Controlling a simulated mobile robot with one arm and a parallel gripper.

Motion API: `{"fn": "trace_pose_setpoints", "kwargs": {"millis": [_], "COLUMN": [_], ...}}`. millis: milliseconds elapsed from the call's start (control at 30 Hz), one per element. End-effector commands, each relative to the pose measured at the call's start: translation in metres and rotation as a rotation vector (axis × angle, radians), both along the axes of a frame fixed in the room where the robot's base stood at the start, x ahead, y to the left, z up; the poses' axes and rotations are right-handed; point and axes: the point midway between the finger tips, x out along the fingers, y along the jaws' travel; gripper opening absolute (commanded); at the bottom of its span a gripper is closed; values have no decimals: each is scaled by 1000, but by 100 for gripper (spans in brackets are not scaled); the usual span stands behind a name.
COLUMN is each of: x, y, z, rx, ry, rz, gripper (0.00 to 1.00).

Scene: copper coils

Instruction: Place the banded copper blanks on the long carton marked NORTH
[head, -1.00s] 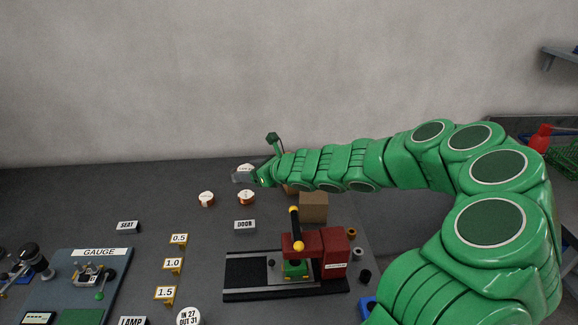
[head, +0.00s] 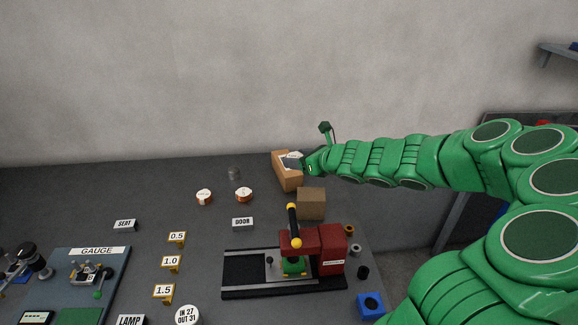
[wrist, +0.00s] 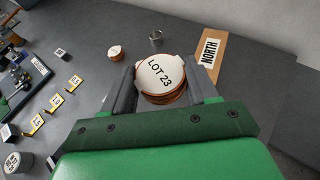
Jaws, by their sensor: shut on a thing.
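In the wrist view the carton (wrist: 207,68), labelled NORTH, lies just beyond the held blank to the right. I cannot tell the gap between them. Two copper blanks with white tops, one left (head: 204,197) and one right (head: 243,195), stand on the table left of the carton.
A smaller brown box (head: 311,204) is in front of the long carton. A red press (head: 318,248) with a yellow-knobbed lever is nearer. The DOOR sign (head: 243,223) stands left of the box.

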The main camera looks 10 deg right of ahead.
Motion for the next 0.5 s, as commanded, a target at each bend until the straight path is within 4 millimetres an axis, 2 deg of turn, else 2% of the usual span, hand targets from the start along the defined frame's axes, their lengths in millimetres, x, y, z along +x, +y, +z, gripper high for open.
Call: {"fn": "trace_pose_setpoints", "kwargs": {"millis": [500], "x": [67], "y": [5], "z": [-30], "rx": [-1], "ry": [0], "rz": [0], "gripper": [22]}}
